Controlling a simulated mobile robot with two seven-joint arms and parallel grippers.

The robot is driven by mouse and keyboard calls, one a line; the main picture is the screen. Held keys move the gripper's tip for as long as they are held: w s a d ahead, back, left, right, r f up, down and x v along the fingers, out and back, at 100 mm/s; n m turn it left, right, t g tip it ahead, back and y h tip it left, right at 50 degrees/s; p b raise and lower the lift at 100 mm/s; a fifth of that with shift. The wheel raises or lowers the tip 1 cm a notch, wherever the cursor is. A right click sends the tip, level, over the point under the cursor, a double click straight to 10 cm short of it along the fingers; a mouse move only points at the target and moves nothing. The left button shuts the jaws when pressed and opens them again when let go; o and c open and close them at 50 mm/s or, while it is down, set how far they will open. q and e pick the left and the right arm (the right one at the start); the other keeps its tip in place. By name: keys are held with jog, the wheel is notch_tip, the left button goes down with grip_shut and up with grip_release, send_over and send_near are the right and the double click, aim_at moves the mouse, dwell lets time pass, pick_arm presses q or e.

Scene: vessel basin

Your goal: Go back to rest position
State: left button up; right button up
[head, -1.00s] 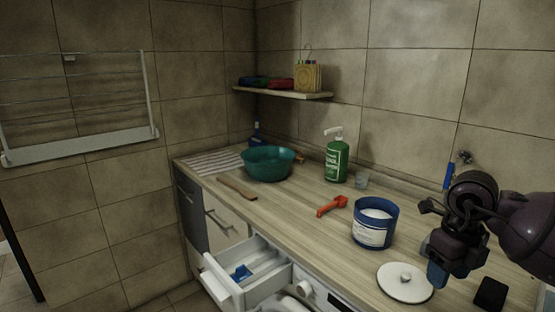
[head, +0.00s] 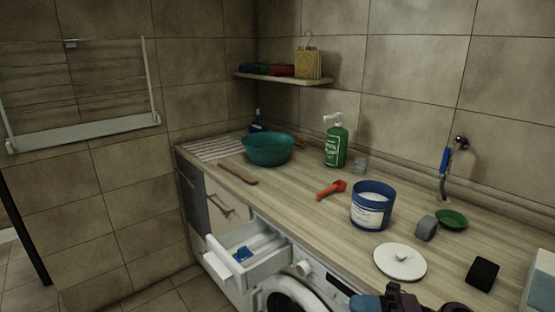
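My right gripper (head: 388,303) shows only in part at the bottom edge of the head view, in front of the washing machine and below the counter's front edge. It is dark with bluish finger parts, and I cannot tell whether it is open or shut. I see nothing held in it. My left gripper is not in view. The wooden counter (head: 300,205) lies beyond the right gripper, and the white round lid (head: 400,264) is the nearest thing on it.
The white drawer (head: 255,265) stands pulled out beside the washing machine (head: 295,292). The counter holds a blue tub (head: 371,210), grey block (head: 426,229), green dish (head: 452,219), black block (head: 482,273), red tool (head: 331,190), green bottle (head: 336,146) and teal basin (head: 268,150).

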jog(key=d+f+m+t+h, duration=0.45)
jog(key=m+t+h, duration=0.2)
jog(key=m, duration=0.45)
jog(key=d+f+m+t+h, duration=0.5)
jog(key=m+t, duration=0.3)
jog(key=m, duration=0.3)
jog(key=s+d+f+m+g+h, duration=0.2)
jog(key=s+f+m+g+h, duration=0.1)
jog(key=s+f+m, duration=0.2)
jog(key=s+d+f+m+g+h, duration=0.2)
jog(key=s+f+m+g+h, duration=0.1)
jog(key=s+f, duration=0.5)
notch_tip(320, 180, down, 3)
jog(key=shift+s+r+m+h, duration=0.1)
jog(key=shift+s+m+h, duration=0.35)
jog(key=shift+m, duration=0.65)
